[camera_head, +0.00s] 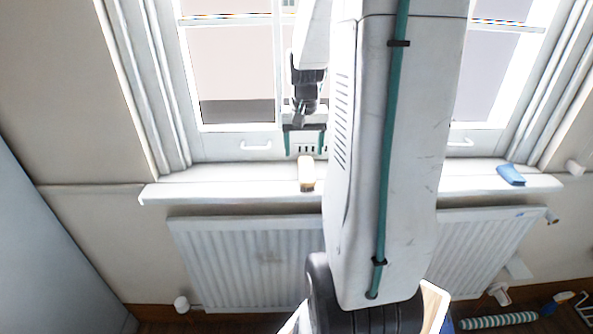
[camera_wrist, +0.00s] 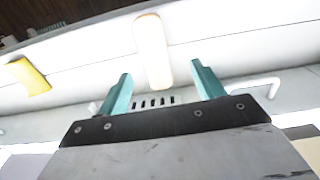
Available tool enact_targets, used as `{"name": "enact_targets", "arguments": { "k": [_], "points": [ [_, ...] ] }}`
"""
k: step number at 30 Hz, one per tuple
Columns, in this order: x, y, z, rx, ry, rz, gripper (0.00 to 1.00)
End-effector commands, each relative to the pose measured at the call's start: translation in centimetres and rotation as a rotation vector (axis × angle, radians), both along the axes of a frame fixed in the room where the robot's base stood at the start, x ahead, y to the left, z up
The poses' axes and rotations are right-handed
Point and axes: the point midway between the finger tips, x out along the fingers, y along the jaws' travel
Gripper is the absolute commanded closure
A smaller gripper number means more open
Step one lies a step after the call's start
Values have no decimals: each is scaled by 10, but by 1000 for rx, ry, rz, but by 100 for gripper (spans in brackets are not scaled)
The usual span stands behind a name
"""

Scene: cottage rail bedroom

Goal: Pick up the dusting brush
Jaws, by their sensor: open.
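The dusting brush (camera_head: 306,172) lies on the white windowsill, with a pale cream-tan top and a darker front end. In the wrist view the brush (camera_wrist: 152,45) is a long pale block with rounded ends, pointing away from my gripper. My gripper (camera_head: 305,148) is open and empty, with two teal fingers. It is at the window side of the brush in the head view. In the wrist view its fingertips (camera_wrist: 160,72) stand to either side of the brush's near end, with gaps. The height between fingers and brush is hard to tell.
The window frame and handles (camera_head: 256,145) are close behind my gripper. A radiator (camera_head: 250,262) hangs below. The sill left of the brush is clear.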

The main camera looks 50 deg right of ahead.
Motion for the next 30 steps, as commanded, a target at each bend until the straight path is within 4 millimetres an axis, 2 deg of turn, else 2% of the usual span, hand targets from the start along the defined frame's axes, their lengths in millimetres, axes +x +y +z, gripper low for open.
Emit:
{"name": "enact_targets", "arguments": {
  "k": [3, 11, 18, 22, 28, 30],
  "points": [
    [-2, -9, -12, 4, 3, -20, 33],
    [-3, -8, -41, 4, 3, -19, 33],
    [-5, -8, -75, 5, 4, -17, 33],
    [-5, -8, -83, 3, 3, -17, 33],
    [-5, -8, -83, 2, 2, -17, 33],
    [-5, -8, -83, 2, 2, -17, 52]
  ]
}}
